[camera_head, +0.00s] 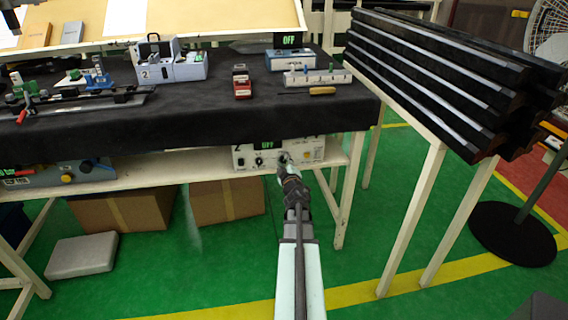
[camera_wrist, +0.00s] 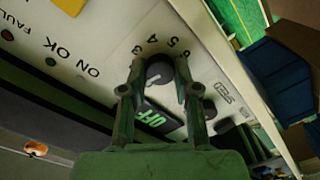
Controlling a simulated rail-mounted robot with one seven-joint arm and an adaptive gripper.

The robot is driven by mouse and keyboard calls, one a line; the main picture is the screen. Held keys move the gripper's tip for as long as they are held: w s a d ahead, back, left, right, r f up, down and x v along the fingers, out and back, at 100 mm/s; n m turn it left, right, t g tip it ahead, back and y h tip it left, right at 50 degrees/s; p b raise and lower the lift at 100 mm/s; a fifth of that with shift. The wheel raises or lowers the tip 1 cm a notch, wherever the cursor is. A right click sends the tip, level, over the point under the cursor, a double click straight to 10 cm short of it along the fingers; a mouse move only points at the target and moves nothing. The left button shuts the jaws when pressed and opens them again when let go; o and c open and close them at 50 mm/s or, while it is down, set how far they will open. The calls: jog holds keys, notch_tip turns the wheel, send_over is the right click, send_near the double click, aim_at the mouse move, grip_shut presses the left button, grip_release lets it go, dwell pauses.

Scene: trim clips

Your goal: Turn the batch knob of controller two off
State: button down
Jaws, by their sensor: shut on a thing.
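Controller two (camera_head: 243,156) is a pale box on the shelf under the black-covered table, marked with a 2. Its small display (camera_head: 267,145) reads OFF in green; the display also shows in the wrist view (camera_wrist: 157,117). My gripper (camera_head: 283,160) reaches the front panel, right of another dark knob (camera_head: 258,161). In the wrist view my gripper (camera_wrist: 158,76) has its fingers on both sides of a dark round knob (camera_wrist: 160,69), shut on it. Digits are printed around this knob. Its name label is not readable, and the fingers hide part of it.
The panel also has a yellow button (camera_head: 306,154). Another device (camera_head: 60,175) sits on the shelf at left. Cardboard boxes (camera_head: 225,203) stand below. A stack of dark bars (camera_head: 440,75) lies on a rack at right. The green floor in front is mostly clear.

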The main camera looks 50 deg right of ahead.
jog(key=shift+n+b, duration=0.3)
jog(key=shift+n, duration=1)
jog(key=c, duration=0.8)
grip_release()
jog(key=shift+c, duration=0.2)
jog(key=v, duration=0.7)
jog(key=shift+s, duration=0.15)
jog(key=shift+a, duration=0.15)
